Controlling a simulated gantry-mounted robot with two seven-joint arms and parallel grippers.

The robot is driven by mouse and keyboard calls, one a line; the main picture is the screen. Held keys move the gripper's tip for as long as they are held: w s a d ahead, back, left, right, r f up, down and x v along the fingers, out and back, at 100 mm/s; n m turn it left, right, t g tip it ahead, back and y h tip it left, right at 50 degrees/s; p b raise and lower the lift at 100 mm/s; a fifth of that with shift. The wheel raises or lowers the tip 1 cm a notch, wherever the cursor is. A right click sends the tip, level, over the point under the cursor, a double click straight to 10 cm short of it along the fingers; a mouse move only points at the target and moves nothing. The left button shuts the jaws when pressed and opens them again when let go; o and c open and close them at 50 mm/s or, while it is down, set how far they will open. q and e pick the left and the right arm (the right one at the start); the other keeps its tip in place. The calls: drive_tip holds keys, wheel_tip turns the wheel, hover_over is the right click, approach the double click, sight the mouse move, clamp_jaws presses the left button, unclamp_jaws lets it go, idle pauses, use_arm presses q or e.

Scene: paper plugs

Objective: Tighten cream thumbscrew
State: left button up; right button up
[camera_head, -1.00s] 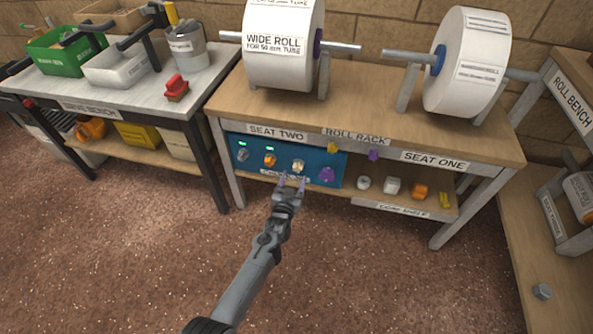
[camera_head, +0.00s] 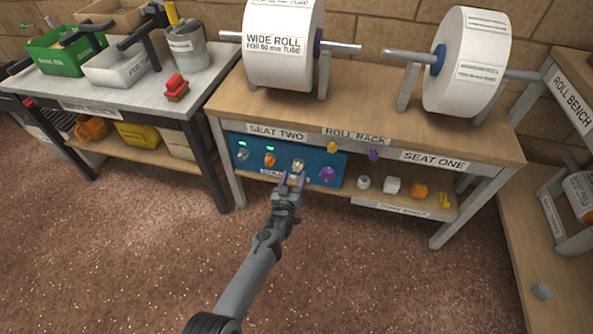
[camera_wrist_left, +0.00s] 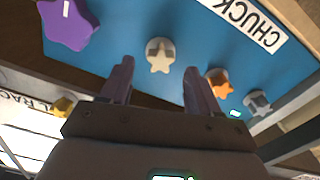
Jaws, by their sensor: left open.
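The cream thumbscrew (camera_head: 298,165) sits on the blue panel (camera_head: 222,153) under the roll rack bench, between an orange thumbscrew (camera_head: 269,159) and a purple star-shaped knob (camera_head: 327,174). In the left wrist view the cream thumbscrew (camera_wrist_left: 160,54) shows as a star-shaped knob past the fingertips, roughly centred between them. My left gripper (camera_head: 292,179) is open and empty just in front of and below it. Its two fingers (camera_wrist_left: 157,78) stand apart, and I see no contact with the thumbscrew. My right gripper is not in view.
A grey thumbscrew (camera_head: 243,153) is at the panel's left. Green lights show above the grey and orange ones, none visible above the cream one. Several loose knobs, including a white one (camera_head: 392,186), lie on the shelf to the right. The bench top (camera_head: 370,120) overhangs the panel.

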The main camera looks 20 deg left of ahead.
sight(296, 169)
use_arm(q)
drive_tip(key=shift+w+a, duration=0.15)
drive_tip(key=shift+w, duration=0.7)
drive_tip(key=shift+w+a, duration=0.1)
drive_tip(key=shift+w, duration=0.7)
drive_tip(key=c, duration=1)
